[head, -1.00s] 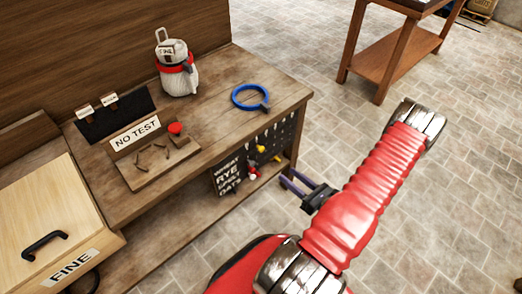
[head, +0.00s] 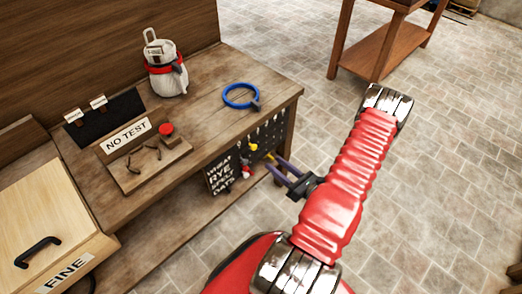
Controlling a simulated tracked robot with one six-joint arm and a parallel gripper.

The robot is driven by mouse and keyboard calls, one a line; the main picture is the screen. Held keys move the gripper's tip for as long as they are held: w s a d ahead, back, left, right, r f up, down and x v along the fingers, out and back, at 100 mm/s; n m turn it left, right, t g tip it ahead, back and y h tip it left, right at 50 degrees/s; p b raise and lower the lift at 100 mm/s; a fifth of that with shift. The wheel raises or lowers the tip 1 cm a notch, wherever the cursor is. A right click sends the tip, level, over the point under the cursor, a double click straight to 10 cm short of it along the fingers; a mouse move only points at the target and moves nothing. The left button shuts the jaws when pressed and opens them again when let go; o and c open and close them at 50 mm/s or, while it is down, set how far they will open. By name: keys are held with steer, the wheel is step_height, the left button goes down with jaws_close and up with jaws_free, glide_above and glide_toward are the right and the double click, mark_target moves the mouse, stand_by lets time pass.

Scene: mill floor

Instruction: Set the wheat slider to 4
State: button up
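The slider board (head: 222,174) is a dark panel on the front of the wooden bench, with WHEAT, RYE, SPELT and OATS in white letters at its left. Small knobs sit on it: a yellow one (head: 253,147) high up, a red one (head: 247,165) lower, and another yellow one (head: 269,156) further right. I cannot tell for sure which knob is on the wheat row, and the scale numbers are too small to read. My gripper (head: 274,164) points at the board's right part, its two purple fingers apart and empty. Its tips are close to the right yellow knob; contact cannot be told.
On the bench top stand a white jug with a red band (head: 165,70), a blue ring (head: 240,96) and a NO TEST board (head: 140,165) with a red button. A FINE bin (head: 40,215) is at left. Floor at right is clear up to another table (head: 378,50).

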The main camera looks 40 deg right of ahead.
mark_target(255, 148)
steer(key=shift+w+a, duration=0.15)
steer(key=shift+w, duration=4.85)
steer(key=shift+c, duration=0.4)
jaws_close()
